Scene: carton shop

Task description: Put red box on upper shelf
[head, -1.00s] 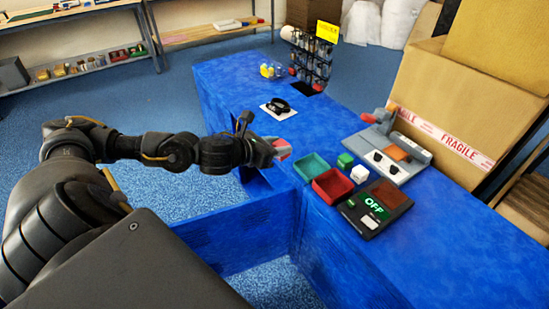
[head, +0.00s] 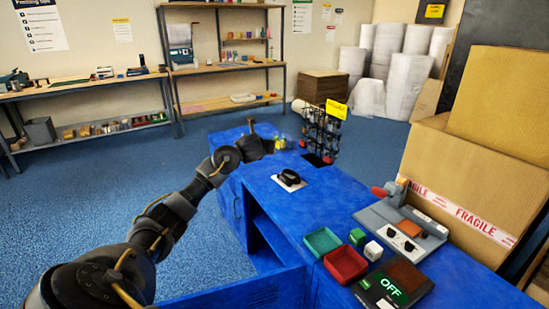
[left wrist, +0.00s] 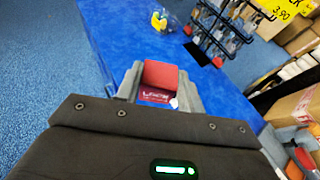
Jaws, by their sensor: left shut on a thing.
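A red box (left wrist: 160,76) with pale lettering sits between the grey fingers of my left gripper (left wrist: 158,88) in the left wrist view, and the fingers are shut on it. In the head view my left gripper (head: 270,145) is held out over the far left part of the blue counter, and the box cannot be made out there. A rack at the back wall has an upper board (head: 205,70) and a lower board (head: 205,108), both well beyond the gripper. My right gripper is not in view.
A large carton (head: 440,180) stands at right. Blue floor lies open before the back shelves.

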